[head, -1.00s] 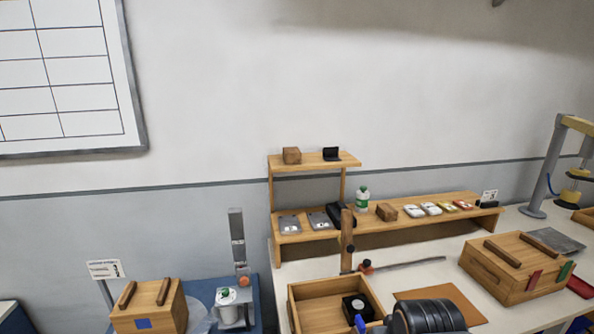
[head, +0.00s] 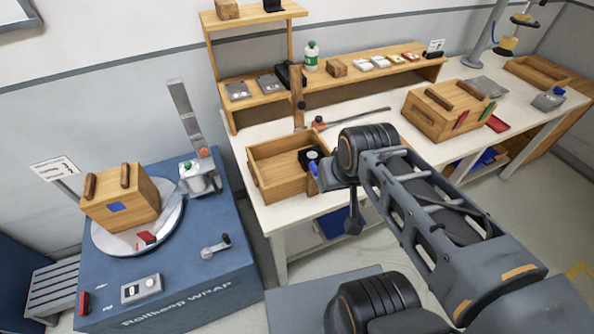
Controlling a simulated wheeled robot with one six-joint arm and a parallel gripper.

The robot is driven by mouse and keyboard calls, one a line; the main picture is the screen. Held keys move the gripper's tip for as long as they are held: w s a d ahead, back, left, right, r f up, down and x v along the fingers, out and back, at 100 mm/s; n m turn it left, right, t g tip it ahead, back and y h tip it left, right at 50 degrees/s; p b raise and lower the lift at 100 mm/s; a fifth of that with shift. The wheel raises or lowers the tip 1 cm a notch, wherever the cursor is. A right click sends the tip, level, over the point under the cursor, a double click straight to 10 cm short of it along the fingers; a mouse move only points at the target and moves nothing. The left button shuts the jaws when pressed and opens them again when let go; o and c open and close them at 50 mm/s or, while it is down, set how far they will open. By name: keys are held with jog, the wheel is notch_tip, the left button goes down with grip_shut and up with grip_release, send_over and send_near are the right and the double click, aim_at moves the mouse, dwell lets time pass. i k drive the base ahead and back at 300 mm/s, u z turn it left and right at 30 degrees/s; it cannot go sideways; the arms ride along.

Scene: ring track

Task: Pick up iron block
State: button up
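I cannot pick out the iron block for certain. A small dark block with a pale round mark (head: 309,158) sits inside the open wooden box (head: 262,183), toward its right side, and may be it. I see nothing clearly held. My arm partly covers the table's front edge.
A lidded wooden box (head: 441,112) stands on the white table at right. A shelf (head: 350,86) holds small items along the back. At left, a blue wrapping machine (head: 180,270) carries another wooden box (head: 122,198) on its turntable.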

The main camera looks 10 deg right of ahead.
aim_at(314, 153)
jog(key=u, duration=2.3)
jog(key=k, duration=0.8)
jog(key=z, duration=1)
jog(key=i, duration=1)
jog(key=u, duration=0.05)
